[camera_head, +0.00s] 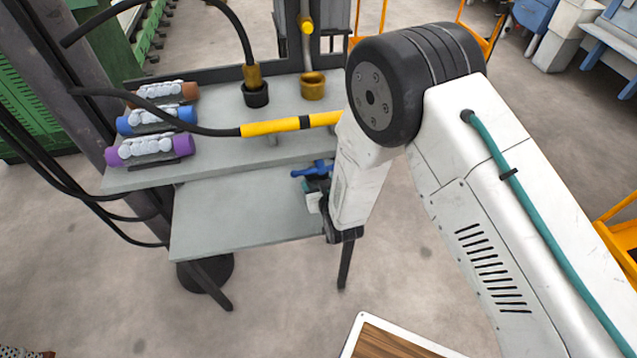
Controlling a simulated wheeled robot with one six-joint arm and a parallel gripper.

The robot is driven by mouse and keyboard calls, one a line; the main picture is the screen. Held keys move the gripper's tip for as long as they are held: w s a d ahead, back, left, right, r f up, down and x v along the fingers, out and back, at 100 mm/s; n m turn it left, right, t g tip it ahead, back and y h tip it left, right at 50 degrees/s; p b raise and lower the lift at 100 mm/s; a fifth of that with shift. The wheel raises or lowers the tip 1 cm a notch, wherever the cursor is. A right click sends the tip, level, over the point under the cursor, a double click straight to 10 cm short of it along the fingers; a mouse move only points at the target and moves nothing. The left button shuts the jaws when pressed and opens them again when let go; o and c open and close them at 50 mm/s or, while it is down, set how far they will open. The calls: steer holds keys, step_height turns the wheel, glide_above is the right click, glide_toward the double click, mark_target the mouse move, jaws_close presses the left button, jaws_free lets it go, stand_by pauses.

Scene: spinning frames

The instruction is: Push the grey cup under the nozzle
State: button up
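A dark grey to black cup (257,97) stands on the upper grey shelf. A brass nozzle (251,75) on a black hose hangs right over it; I cannot tell whether the two touch. No other grey cup shows. My gripper (315,197) is over the right edge of the lower grey shelf, in front of and below the cups and apart from both. My arm hides part of it, and its fingers are too small to read.
Brown (166,92), blue (156,119) and purple (150,148) spools with white windings sit at the shelf's left. A yellow-banded hose (275,127) crosses in front of the cups. A blue handle-like part (313,169) is beside my gripper. The lower shelf (240,215) is mostly bare.

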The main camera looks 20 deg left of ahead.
steer(key=o, duration=0.5)
steer(key=v, duration=0.7)
steer(key=shift+s+d+r, duration=0.15)
steer(key=shift+s+d, duration=0.1)
steer(key=shift+s, duration=0.05)
